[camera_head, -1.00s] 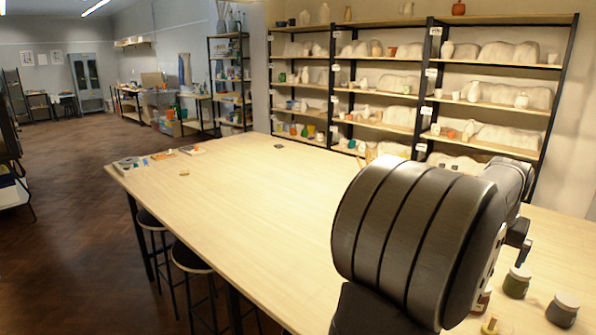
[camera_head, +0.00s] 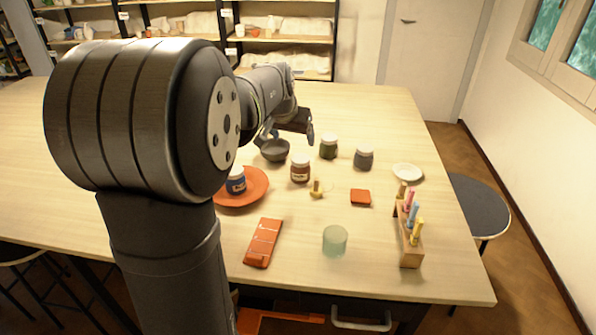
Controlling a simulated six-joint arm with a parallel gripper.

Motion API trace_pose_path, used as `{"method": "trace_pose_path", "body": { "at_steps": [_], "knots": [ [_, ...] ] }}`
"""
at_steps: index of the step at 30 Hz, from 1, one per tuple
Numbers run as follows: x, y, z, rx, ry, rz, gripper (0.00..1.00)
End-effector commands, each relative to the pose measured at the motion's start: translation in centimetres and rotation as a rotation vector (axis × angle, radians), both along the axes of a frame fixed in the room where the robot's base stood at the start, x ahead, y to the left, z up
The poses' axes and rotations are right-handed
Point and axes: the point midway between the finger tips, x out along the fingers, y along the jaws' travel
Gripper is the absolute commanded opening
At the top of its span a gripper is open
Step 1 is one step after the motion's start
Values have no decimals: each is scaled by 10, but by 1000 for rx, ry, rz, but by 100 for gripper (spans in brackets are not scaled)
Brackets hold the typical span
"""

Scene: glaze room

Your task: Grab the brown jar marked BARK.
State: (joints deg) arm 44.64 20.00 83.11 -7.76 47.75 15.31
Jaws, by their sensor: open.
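A brown jar (camera_head: 300,169) with a pale lid and a light label stands upright on the table, right of the orange plate. The label is too small to read, but it is the only brown jar I see. My gripper (camera_head: 290,131) is open and empty, behind the brown jar and above the dark bowl, apart from the jar. My own arm hides part of the table on the left.
A blue jar (camera_head: 236,182) stands on the orange plate (camera_head: 255,196). A dark bowl (camera_head: 275,150), a green jar (camera_head: 329,147) and a grey jar (camera_head: 364,157) are behind. A small brass piece (camera_head: 317,188), red block (camera_head: 360,197), glass cup (camera_head: 335,240) and wooden rack (camera_head: 410,250) are in front.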

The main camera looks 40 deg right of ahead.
Motion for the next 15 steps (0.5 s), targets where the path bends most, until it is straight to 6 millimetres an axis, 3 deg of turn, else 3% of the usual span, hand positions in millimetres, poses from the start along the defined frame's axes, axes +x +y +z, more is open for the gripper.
{"method": "trace_pose_path", "body": {
  "at_steps": [15],
  "knots": [
    [28, -41, -88, 2, 2, -1, 79]
  ]
}}
